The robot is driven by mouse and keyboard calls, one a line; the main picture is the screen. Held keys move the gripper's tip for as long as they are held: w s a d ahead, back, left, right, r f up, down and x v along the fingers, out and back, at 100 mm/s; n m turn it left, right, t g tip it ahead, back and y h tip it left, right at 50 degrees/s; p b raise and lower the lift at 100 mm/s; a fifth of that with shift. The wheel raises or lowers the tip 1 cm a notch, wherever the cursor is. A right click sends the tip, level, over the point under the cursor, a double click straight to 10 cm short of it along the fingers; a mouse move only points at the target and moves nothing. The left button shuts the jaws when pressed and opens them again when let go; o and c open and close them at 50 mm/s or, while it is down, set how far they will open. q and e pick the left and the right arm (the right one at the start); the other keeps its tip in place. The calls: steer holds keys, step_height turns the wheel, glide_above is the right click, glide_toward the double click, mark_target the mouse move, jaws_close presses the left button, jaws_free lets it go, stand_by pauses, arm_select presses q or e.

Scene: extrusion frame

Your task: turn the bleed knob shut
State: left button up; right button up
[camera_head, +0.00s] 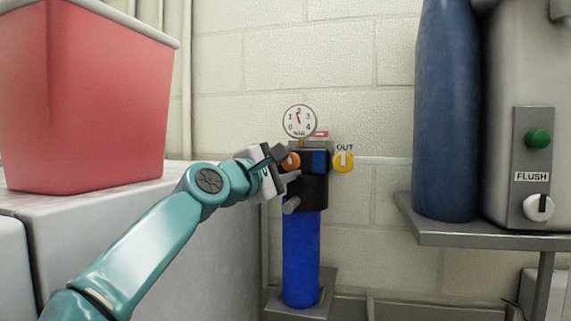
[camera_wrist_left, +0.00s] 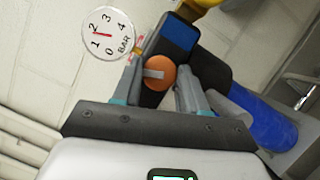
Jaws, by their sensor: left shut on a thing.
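A filter unit with a black head (camera_head: 314,190) and a blue bowl (camera_head: 300,255) stands by the wall. An orange knob (camera_head: 292,161) with a pale bar is on the left of the head; any label is hidden. My left gripper (camera_head: 284,165) reaches in from the left, shut on this knob. In the left wrist view the orange knob (camera_wrist_left: 163,66) sits between the two fingers (camera_wrist_left: 157,88). A short grey cylinder (camera_head: 291,205) sticks out below the gripper. I cannot read which knob is marked bleed. My right gripper is out of view.
A red bin (camera_head: 85,100) stands left; a blue cylinder (camera_head: 446,120) and FLUSH panel (camera_head: 532,160) stand right.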

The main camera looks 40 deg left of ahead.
arm_select(q)
steer(key=shift+r+m+g+h, duration=0.1)
steer(key=shift+m+g+h, duration=0.15)
steer(key=shift+m, duration=0.75)
steer(key=shift+r+m+g+h, duration=0.15)
steer(key=shift+m+g, duration=0.2)
steer(key=shift+m, duration=0.65)
steer(key=shift+f, duration=0.1)
steer(key=o, duration=1)
steer(key=s+d+b, duration=0.1)
steer(key=s+b, duration=0.3)
steer(key=s, duration=0.8)
steer(key=shift+d, duration=0.25)
